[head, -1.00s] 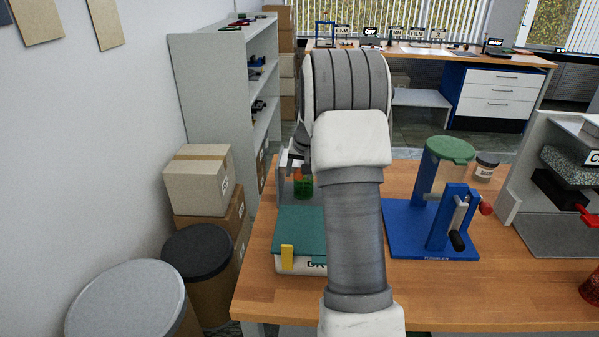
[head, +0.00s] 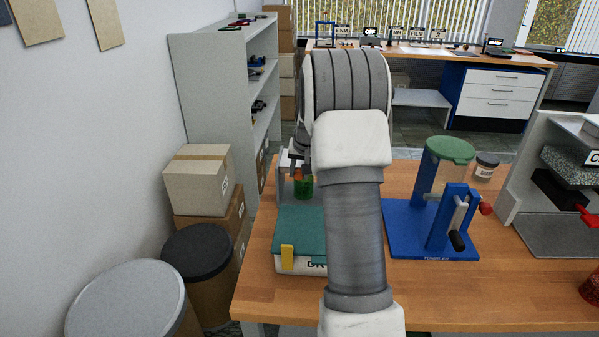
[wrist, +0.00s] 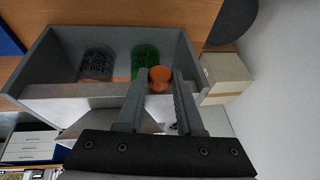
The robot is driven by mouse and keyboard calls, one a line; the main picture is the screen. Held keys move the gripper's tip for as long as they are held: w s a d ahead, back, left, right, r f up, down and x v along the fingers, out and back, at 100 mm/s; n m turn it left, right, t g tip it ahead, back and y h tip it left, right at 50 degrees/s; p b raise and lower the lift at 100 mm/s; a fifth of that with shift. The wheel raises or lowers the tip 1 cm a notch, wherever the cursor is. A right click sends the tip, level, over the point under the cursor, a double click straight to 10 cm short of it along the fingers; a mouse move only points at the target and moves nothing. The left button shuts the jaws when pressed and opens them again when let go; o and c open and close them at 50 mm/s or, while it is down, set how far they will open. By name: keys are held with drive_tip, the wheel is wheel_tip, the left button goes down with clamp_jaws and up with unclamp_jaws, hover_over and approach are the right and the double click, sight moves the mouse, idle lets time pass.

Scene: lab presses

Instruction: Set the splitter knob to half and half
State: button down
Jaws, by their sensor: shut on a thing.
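The splitter knob (wrist: 160,76) is a round orange piece at the front wall of a grey box (wrist: 195,55) in the wrist view. My gripper (wrist: 159,73) has its two dark fingers on either side of the knob and is shut on it. A green cup (wrist: 145,56) and a dark clear cup (wrist: 98,64), both with lettering, stand inside the box behind the knob. The knob's pointer and any scale marks cannot be made out. In the head view my arm hides most of the box; the green cup (head: 303,188) shows beside it.
A box with a teal lid (head: 300,232) and yellow latch sits on the wooden table (head: 400,305) in front. A blue stand (head: 405,235) with a green-lidded jar and a crank is to the right. Cartons (head: 198,180) and bins (head: 195,250) stand left of the table.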

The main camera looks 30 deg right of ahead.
idle(0.6)
drive_tip(key=s+d, duration=0.1)
drive_tip(key=d, duration=0.1)
drive_tip(key=s+d+b, duration=0.1)
drive_tip(key=s+d, duration=0.1)
drive_tip(key=shift+s+d, duration=0.3)
drive_tip(key=shift+d, duration=0.1)
drive_tip(key=c, duration=0.5)
unclamp_jaws()
drive_tip(key=shift+r, duration=0.1)
drive_tip(key=v, duration=1.7)
drive_tip(key=shift+s, duration=0.2)
drive_tip(key=shift+a, duration=0.1)
